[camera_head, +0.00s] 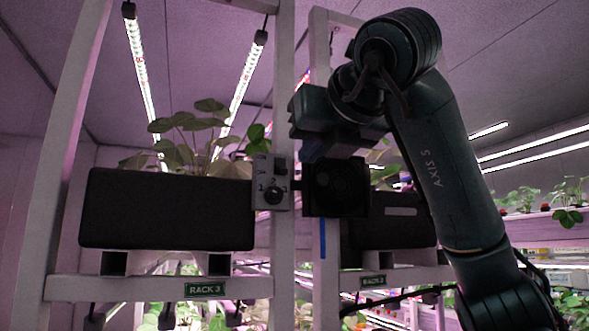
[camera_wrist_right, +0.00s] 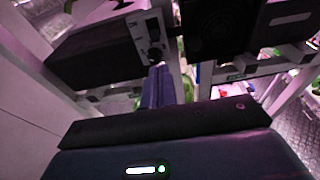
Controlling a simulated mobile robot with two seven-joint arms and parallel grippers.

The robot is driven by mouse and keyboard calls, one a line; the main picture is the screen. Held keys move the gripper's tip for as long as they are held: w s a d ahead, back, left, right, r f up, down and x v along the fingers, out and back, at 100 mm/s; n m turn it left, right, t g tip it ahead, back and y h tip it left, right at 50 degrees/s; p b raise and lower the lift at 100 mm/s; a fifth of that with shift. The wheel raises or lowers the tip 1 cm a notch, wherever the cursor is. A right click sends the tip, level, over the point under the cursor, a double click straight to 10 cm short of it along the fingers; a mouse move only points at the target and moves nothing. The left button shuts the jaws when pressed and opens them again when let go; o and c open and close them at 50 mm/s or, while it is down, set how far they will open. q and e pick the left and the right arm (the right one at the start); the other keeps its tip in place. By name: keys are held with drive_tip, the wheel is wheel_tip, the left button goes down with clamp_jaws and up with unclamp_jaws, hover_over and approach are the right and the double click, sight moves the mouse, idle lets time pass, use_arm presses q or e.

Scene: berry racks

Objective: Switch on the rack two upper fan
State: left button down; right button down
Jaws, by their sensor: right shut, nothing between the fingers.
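A grey control box (camera_head: 272,182) with a rocker switch and a round knob is on the white post at the centre. It also shows in the right wrist view (camera_wrist_right: 148,38). A black square fan (camera_head: 337,188) sits just right of it, and it shows in the right wrist view (camera_wrist_right: 212,32). My right gripper (camera_head: 338,144) is shut and empty. In the head view it is above the fan, partly hidden by its own hand. In the right wrist view its fingers (camera_wrist_right: 157,84) point at the lower end of the control box; contact cannot be told. The switch position is unclear.
A long black planter (camera_head: 165,210) with leafy plants stands left, above a green RACK 3 label (camera_head: 205,289). Another dark planter (camera_head: 395,222) sits right of the fan, above a second rack label (camera_head: 373,282), too small to read surely. White posts frame the space.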

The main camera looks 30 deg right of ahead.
drive_tip(key=p, duration=0.2)
approach(282, 185)
drive_tip(key=x, duration=0.4)
drive_tip(key=shift+w+d, duration=0.1)
drive_tip(key=shift+w, duration=0.2)
drive_tip(key=shift+w+d+f+p, duration=0.2)
drive_tip(key=shift+w+p, duration=0.1)
drive_tip(key=shift+w, duration=0.4)
use_arm(q)
drive_tip(key=shift+s+a+r+g+y, duration=0.1)
drive_tip(key=shift+a+r+g+y, duration=0.2)
drive_tip(key=shift+a+r, duration=0.1)
